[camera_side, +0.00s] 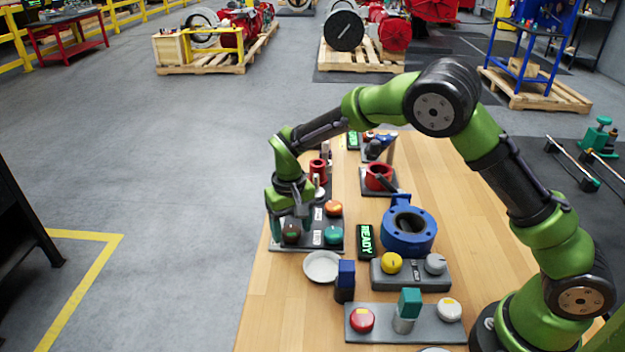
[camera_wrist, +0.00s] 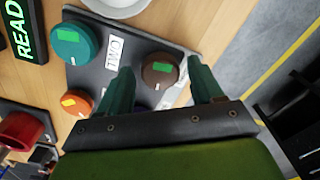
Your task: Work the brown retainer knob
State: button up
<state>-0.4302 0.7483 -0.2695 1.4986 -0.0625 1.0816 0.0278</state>
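The brown retainer knob (camera_wrist: 159,71) is round with a green patch on top and sits on a dark panel (camera_wrist: 100,78). In the side view the knob (camera_side: 291,234) shows at the panel's near left, under my gripper (camera_side: 291,217). My gripper (camera_wrist: 160,66) is open, with one teal-green finger on each side of the knob in the wrist view. Gaps show between both fingers and the knob. I cannot tell how far down the fingers reach beside it. A teal knob (camera_wrist: 74,43) and an orange knob (camera_wrist: 77,102) share the panel.
A white dish (camera_side: 322,267) lies in front of the panel. A READY display (camera_side: 366,241) and a blue ring-shaped valve body (camera_side: 408,232) stand to the right. A red cylindrical part (camera_side: 318,171) stands behind. The wooden table (camera_side: 275,310) is clear at the front left.

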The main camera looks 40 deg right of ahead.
aim_at(292, 230)
jog(key=shift+o, duration=0.2)
notch_tip(292, 230, up, 17)
dwell(0.6)
jog(key=shift+f, duration=0.1)
jog(key=s+d+r+t, duration=0.1)
jog(key=s+d+t, duration=0.1)
jog(key=s, duration=0.6)
jog(key=s+d+r+m+t+y, duration=0.1)
jog(key=s+d+r+t, duration=0.1)
jog(key=s, duration=0.6)
jog(key=s+d+r+t+y, duration=0.1)
jog(key=s+d+t, duration=0.2)
jog(key=s, duration=0.5)
jog(key=shift+d+r, duration=0.35)
jog(key=shift+d, duration=0.5)
